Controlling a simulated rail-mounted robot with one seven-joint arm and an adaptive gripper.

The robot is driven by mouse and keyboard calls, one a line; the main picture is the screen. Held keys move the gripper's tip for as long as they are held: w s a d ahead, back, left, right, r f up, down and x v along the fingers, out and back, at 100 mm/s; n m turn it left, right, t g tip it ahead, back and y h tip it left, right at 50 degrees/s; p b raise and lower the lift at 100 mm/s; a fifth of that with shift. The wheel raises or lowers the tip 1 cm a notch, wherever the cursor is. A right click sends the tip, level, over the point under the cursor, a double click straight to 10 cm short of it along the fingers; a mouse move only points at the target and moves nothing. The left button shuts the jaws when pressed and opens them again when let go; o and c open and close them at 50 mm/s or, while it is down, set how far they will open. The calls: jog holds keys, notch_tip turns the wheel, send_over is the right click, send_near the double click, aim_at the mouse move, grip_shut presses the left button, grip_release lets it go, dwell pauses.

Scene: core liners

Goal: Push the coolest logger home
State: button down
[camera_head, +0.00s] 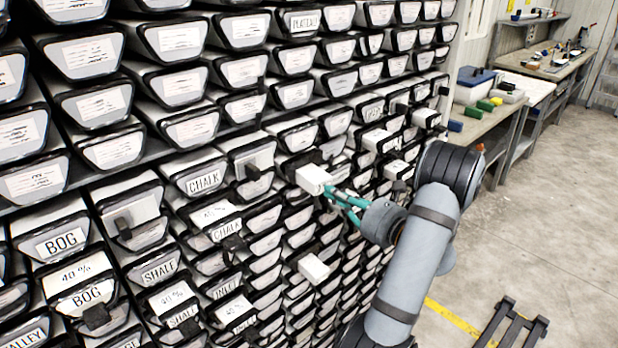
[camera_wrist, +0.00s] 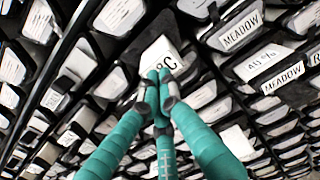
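White box-shaped loggers stick out from the rack of core liners. One logger (camera_head: 313,180) is directly in front of my gripper (camera_head: 329,189). In the wrist view this logger (camera_wrist: 160,50) shows part of a reading ending in what looks like "8C"; my fingers hide the rest. My gripper's teal fingers (camera_wrist: 158,77) are together at the tips, empty, and at or very near the logger's face; contact cannot be told. Other white loggers stick out below (camera_head: 313,267) and at upper right (camera_head: 376,139) (camera_head: 426,118). Their readings are too small to read.
The rack's labelled trays, such as the BOG tray (camera_head: 62,243) and CHALK tray (camera_head: 204,182), fill the left and middle. Small dark blocks (camera_head: 96,316) also protrude from the rack. A bench (camera_head: 480,122) stands at right. The floor (camera_head: 545,215) there is mostly clear.

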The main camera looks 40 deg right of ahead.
jog(key=w, duration=0.4)
jog(key=shift+w+a+r, duration=0.1)
jog(key=shift+a, duration=0.05)
jog(key=shift+s, duration=0.65)
send_near(323, 185)
jog(key=s, duration=0.3)
jog(key=s+d, duration=0.1)
jog(key=s, duration=0.1)
jog(key=shift+s+f+b, duration=0.2)
jog(key=shift+f+b, duration=0.15)
dwell(0.4)
jog(key=w+a, duration=0.1)
jog(key=w, duration=1.3)
jog(key=shift+w+a+p, duration=0.3)
jog(key=shift+a+p, duration=0.1)
